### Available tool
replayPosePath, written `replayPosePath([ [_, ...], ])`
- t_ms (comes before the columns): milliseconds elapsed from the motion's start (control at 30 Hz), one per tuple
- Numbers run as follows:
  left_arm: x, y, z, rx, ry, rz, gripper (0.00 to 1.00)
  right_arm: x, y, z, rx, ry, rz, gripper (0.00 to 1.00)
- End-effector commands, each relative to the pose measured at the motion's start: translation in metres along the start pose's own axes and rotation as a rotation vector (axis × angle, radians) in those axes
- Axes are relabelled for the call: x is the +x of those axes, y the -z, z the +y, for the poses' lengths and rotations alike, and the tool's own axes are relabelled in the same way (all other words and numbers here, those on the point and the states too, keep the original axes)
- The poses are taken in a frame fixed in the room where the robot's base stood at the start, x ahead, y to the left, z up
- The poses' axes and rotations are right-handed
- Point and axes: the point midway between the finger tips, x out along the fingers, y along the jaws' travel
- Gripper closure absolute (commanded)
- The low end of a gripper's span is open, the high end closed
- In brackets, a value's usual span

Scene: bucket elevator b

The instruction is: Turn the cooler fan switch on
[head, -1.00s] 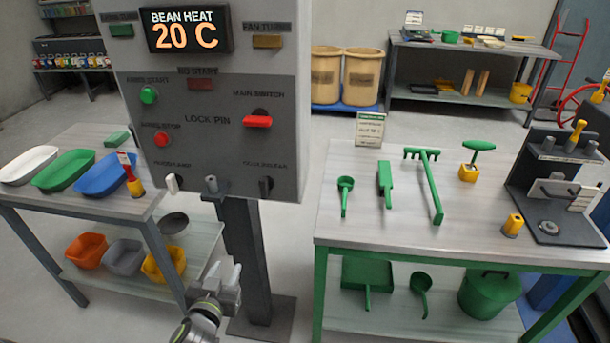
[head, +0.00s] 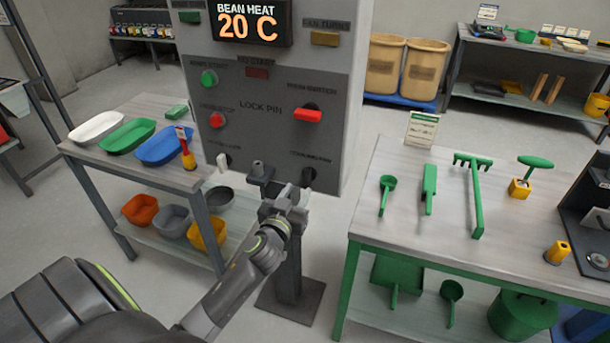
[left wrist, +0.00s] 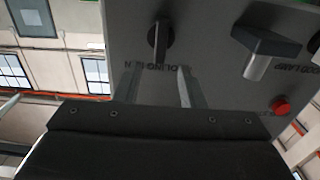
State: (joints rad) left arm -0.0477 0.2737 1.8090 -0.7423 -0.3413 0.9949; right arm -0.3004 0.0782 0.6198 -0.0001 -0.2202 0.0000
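The grey control panel (head: 345,130) stands on a post ahead of me. The cooler fan switch (head: 308,176) is a black knob at its lower right. In the left wrist view the black knob (left wrist: 158,40) stands upright above a partly hidden label. My left gripper (head: 286,198) is just below and left of the knob in the head view. In the left wrist view its two fingers (left wrist: 158,88) are apart with nothing between them, and the knob shows beyond their tips. Contact with the knob is not visible. My right gripper is not in view.
A bracket with a pin (head: 260,172) juts from the panel close to my left gripper. A white lever (head: 222,162) and a red main switch (head: 307,115) are on the panel. A tool table (head: 400,215) stands right, a tray table (head: 150,172) left.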

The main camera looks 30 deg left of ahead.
Motion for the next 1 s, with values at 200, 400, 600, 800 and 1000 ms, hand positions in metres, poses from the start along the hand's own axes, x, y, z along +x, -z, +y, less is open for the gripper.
replayPosePath([
  [200,0.038,0.002,0.0,0.003,0.0,0.002,0.64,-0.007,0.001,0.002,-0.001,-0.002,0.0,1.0],
  [400,0.059,0.001,0.0,0.001,-0.001,0.001,0.64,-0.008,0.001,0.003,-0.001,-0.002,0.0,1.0],
  [600,0.066,0.0,0.0,0.002,0.0,0.0,0.64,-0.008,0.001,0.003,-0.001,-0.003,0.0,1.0],
  [800,0.066,0.0,0.0,0.001,0.0,0.001,0.64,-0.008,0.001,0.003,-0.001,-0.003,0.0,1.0],
  [1000,0.066,0.0,0.0,0.001,0.0,0.0,0.85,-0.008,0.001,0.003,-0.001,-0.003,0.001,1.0],
])
